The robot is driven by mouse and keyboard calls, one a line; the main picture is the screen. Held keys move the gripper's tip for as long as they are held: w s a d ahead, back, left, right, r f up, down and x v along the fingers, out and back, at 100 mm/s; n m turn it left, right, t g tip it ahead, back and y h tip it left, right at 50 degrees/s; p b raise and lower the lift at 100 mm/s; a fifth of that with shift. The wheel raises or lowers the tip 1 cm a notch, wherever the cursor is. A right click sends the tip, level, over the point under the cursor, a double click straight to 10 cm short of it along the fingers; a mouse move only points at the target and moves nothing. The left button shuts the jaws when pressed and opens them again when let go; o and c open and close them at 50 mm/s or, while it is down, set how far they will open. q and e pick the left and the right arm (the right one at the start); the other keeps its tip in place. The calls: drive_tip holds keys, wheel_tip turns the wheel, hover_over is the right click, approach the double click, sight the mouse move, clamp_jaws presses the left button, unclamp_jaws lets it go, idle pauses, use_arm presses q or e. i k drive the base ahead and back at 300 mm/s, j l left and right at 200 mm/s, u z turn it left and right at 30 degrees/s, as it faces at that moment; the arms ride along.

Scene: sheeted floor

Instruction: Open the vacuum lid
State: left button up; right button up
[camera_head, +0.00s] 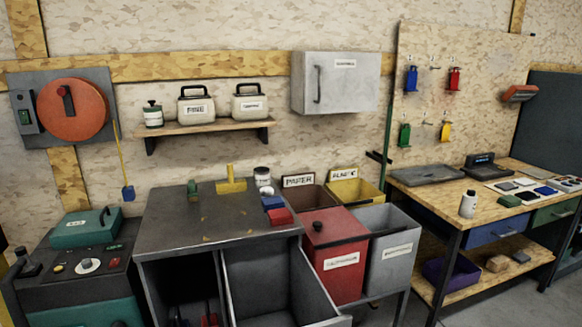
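A dark machine with a teal lower body (75,302) stands at the lower left. A teal lid or box (86,229) with a dark handle and a small white label sits on its top and looks closed. The label is too small to read, so I cannot confirm that this is the vacuum lid. A white dial (88,265) and small controls are on the machine's dark top in front of it. Neither of my grippers is in view.
A grey metal bench (218,218) with an open drawer (285,285) stands to the right of the machine. Labelled bins, including a red one (335,255), stand beyond it. A wooden workbench (440,193) is at the right. A red reel (72,110) hangs on the wall.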

sight(79, 229)
drive_tip(key=u, duration=1.25)
drive_tip(key=i+j, duration=0.5)
drive_tip(key=j, duration=0.15)
drive_tip(key=z, duration=0.05)
